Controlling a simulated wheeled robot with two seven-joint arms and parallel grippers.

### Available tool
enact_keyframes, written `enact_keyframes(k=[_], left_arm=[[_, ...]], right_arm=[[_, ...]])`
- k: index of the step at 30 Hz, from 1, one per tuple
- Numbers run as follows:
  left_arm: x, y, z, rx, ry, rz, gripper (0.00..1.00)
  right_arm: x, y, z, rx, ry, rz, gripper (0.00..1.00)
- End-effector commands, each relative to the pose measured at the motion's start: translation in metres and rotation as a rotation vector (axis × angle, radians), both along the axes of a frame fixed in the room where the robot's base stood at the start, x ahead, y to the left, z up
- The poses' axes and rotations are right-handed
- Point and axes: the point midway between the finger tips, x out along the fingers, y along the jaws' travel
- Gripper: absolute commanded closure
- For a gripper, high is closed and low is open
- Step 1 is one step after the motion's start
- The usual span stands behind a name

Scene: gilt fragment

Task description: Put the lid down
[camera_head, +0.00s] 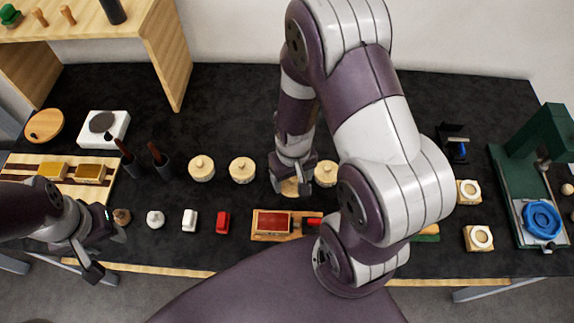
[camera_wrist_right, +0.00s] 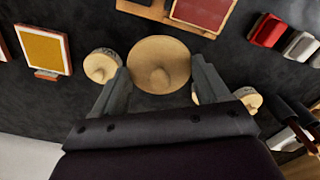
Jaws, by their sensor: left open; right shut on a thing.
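A round pale wooden lid (camera_wrist_right: 158,60) with a central knob is between the fingertips of my right gripper (camera_wrist_right: 158,70). In the head view the right gripper (camera_head: 298,180) is shut on this lid (camera_head: 289,188), which is partly hidden by the fingers; its height above the table is hard to tell. Similar round wooden pots with knobbed tops stand on either side: one at far left (camera_head: 201,168), one left of the gripper (camera_head: 242,170), one just right of it (camera_head: 326,173). My left gripper (camera_head: 103,243) is open and empty at the table's front left.
A red-filled wooden tray (camera_head: 272,222) lies just in front of the lid. Red (camera_head: 223,222) and white (camera_head: 189,220) blocks stand left of it. Dark cups with brushes (camera_head: 161,168) stand farther left. A green press (camera_head: 525,185) stands far right. The dark table behind the pots is clear.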

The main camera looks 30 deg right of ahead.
Motion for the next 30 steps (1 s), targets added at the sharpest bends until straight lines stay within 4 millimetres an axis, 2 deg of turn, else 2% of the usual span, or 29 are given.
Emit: enact_keyframes(k=[4, 8, 11, 16, 18, 22, 24, 27, 30], left_arm=[[0.000, 0.000, -0.006, 0.000, 0.000, 0.000, 0.58], [0.000, 0.000, -0.025, 0.000, 0.000, 0.000, 0.58], [0.000, 0.000, -0.044, 0.000, 0.000, 0.000, 0.58], [0.000, 0.000, -0.080, 0.000, 0.000, 0.000, 0.58], [0.000, 0.000, -0.092, 0.000, 0.000, 0.000, 0.58], [0.000, 0.000, -0.103, 0.000, 0.000, 0.000, 0.58], [0.000, 0.000, -0.101, 0.000, 0.000, 0.000, 0.58], [0.000, 0.000, -0.098, 0.000, 0.000, 0.000, 0.58], [0.000, 0.000, -0.096, 0.000, 0.000, 0.000, 0.58]], right_arm=[[-0.018, 0.004, 0.008, 0.000, -0.001, -0.005, 0.54], [-0.023, -0.006, -0.010, 0.000, 0.001, -0.060, 0.54], [-0.003, -0.025, -0.025, 0.000, -0.002, -0.126, 0.54], [0.043, -0.078, -0.044, -0.001, -0.005, -0.205, 0.54], [0.060, -0.103, -0.045, -0.001, -0.005, -0.207, 0.54], [0.082, -0.137, -0.034, -0.001, -0.005, -0.167, 0.54], [0.089, -0.145, -0.021, 0.000, -0.003, -0.120, 0.54], [0.093, -0.146, -0.008, 0.000, -0.002, -0.048, 0.54], [0.093, -0.139, -0.012, 0.002, 0.002, -0.004, 0.54]])
